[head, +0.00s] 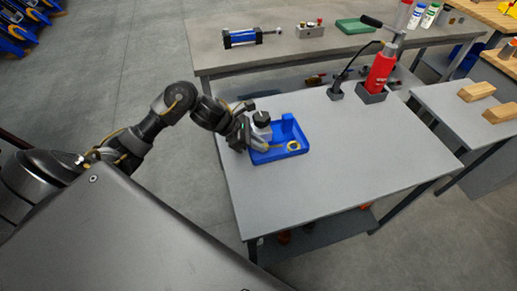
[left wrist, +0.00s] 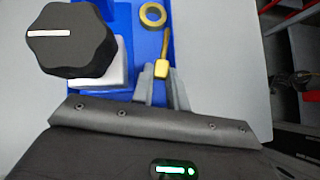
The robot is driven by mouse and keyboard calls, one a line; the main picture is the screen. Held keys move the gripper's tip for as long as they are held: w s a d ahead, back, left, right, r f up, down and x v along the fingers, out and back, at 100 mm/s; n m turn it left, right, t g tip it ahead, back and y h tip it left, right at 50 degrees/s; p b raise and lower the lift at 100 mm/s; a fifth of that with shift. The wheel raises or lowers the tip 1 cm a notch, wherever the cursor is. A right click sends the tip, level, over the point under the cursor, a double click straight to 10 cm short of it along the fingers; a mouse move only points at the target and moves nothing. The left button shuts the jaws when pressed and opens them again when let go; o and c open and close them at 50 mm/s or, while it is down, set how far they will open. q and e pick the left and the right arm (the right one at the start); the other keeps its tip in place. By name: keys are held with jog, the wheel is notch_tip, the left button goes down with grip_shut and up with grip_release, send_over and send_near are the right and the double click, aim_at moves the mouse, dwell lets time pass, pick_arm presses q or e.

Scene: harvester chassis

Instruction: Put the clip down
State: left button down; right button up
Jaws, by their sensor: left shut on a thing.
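The clip appears to be the yellow piece (left wrist: 162,68) with a thin stem at the fingertips of my left gripper (left wrist: 164,90) in the left wrist view. My left gripper is shut on it over the blue tray (left wrist: 187,15). In the head view my left gripper (head: 243,139) is at the left side of the blue tray (head: 276,155), and the fingers are hard to make out. I cannot tell whether the clip touches the tray floor. My right gripper is not in view.
A yellow ring (head: 293,146) lies in the tray. A light block with a black knob (head: 262,119) stands at the tray's left part, close to my gripper. The grey table (head: 350,160) is clear to the right. A red bottle-like tool (head: 381,70) stands at the back.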

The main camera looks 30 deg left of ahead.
pick_arm(q)
jog(key=shift+w+a+f+p, duration=0.15)
jog(key=shift+f+p, duration=0.1)
jog(key=shift+f, duration=0.7)
jog(key=shift+w+f+p, duration=0.1)
jog(key=shift+f+p, duration=0.15)
jog(key=shift+f, duration=0.7)
